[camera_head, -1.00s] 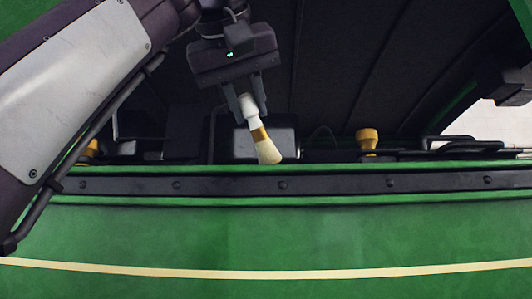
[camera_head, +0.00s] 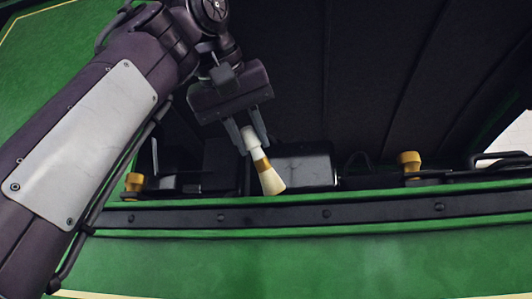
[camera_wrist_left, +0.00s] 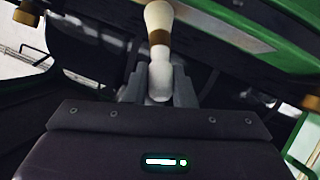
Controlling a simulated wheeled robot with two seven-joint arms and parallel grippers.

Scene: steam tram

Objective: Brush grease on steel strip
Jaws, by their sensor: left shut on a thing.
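My left gripper (camera_head: 254,140) is shut on the white handle of a brush (camera_head: 262,165) with a brass-coloured band and pale bristles. The brush points down and slightly right, its bristle tip close above or at the green ledge in the head view; I cannot tell if it touches. The brush (camera_wrist_left: 159,50) also shows in the left wrist view, held between the fingers (camera_wrist_left: 160,85). The dark steel strip (camera_head: 300,215) with rivets runs across the green panel just below the bristles. I see no grease clearly. My right gripper is not in view.
A black box (camera_head: 305,165) stands behind the ledge, right of the brush. The green panel (camera_head: 300,265) below the strip is clear. A dark recess lies behind.

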